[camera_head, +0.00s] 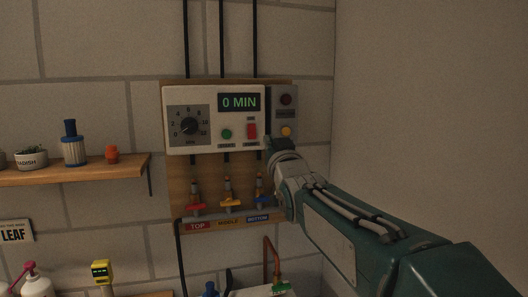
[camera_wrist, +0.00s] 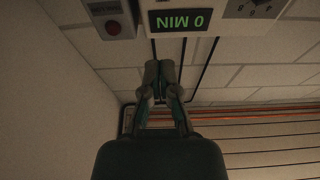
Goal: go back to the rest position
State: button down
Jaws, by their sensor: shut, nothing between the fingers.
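My gripper (camera_head: 273,146) is raised at the end of my green arm, which reaches in from the lower right of the head view. It overlaps the lower right of the white timer box (camera_head: 214,146) in the picture; I cannot tell how far it is from the box. In the wrist view my gripper (camera_wrist: 160,68) has its fingers together with nothing between them. The timer display (camera_head: 239,102) reads 0 MIN and shows upside down in the wrist view (camera_wrist: 181,20).
A grey box (camera_head: 285,103) with red and amber lamps adjoins the timer. Red, yellow and blue valves (camera_head: 230,194) sit below. A wooden shelf (camera_head: 75,175) with small pots is at left. The plain right wall (camera_head: 430,110) stands beside my arm.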

jog(key=s+d+f+g+h, duration=0.1)
jog(key=s+d+f+g, duration=0.2)
jog(key=s+f, duration=0.7)
jog(key=s+d+f+m+g+h, duration=0.1)
jog(key=s+d+f+g, duration=0.2)
jog(key=s+f+g, duration=0.4)
jog(key=s+d+f+m+g+h, duration=0.1)
jog(key=s+f+g, duration=0.4)
jog(key=s+f, duration=1)
jog(key=shift+s+d+h, duration=0.5)
jog(key=shift+s+d, duration=0.05)
jog(key=shift+d, duration=0.35)
